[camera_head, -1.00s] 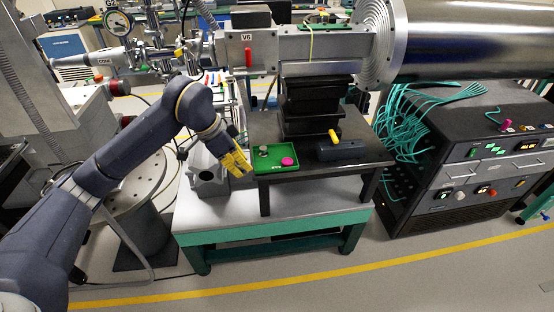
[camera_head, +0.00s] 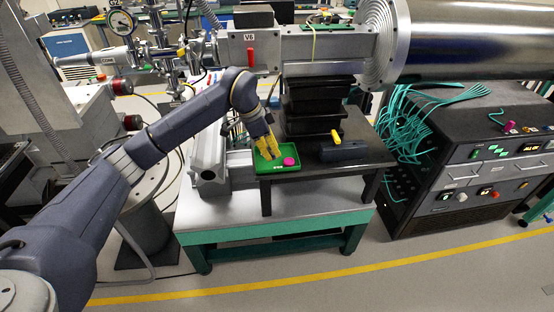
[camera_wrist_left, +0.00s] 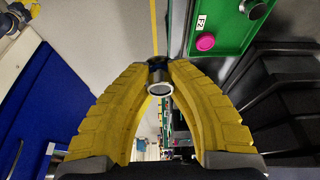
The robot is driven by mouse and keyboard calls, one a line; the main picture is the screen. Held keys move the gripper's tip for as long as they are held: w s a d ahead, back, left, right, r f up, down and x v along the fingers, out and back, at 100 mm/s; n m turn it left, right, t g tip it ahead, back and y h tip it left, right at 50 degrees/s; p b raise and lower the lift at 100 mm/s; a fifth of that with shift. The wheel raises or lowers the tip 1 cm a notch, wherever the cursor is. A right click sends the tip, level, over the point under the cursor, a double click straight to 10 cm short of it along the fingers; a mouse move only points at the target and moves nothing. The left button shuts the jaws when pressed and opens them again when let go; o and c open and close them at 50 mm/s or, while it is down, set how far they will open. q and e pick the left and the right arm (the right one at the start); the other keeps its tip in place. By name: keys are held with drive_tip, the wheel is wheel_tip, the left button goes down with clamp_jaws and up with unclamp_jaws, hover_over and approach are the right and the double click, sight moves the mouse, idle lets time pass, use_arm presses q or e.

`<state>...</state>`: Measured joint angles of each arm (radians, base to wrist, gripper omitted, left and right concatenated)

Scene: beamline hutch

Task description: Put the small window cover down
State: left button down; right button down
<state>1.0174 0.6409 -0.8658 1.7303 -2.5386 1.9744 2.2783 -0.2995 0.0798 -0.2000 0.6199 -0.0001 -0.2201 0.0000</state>
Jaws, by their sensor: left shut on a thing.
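My left gripper (camera_head: 268,150) is shut on a small round cover (camera_wrist_left: 159,87) with a pale metal rim, seen between the yellow fingertips in the left wrist view. I take it for the small window cover; in the head view the fingers hide it. In the head view the gripper appears over the left part of a green tray (camera_head: 263,169). The tray also shows at the upper right of the left wrist view (camera_wrist_left: 228,22). A magenta cap (camera_head: 290,162) and a grey round piece (camera_wrist_left: 256,9) are in the tray. My right gripper is not in view.
The tray sits on a black stand (camera_head: 315,170) on a bench. A dark block with a yellow handle (camera_head: 342,150) is right of the tray. A black column (camera_head: 312,110) rises behind, under the metal vessel. The stand's front strip is clear.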

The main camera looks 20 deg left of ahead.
sight(268, 166)
use_arm(q)
drive_tip(key=w+a+f+m+g, duration=0.2)
drive_tip(key=w+a+f+m, duration=0.4)
drive_tip(key=w, duration=0.4)
drive_tip(key=shift+n, duration=0.4)
drive_tip(key=shift+s+d+f, duration=0.15)
drive_tip(key=shift+f, duration=2)
drive_tip(key=shift+s+d+f, duration=0.1)
drive_tip(key=shift+d+f, duration=0.05)
drive_tip(key=shift+f, duration=1.95)
drive_tip(key=c, duration=1.6)
unclamp_jaws()
drive_tip(key=shift+f, duration=0.1)
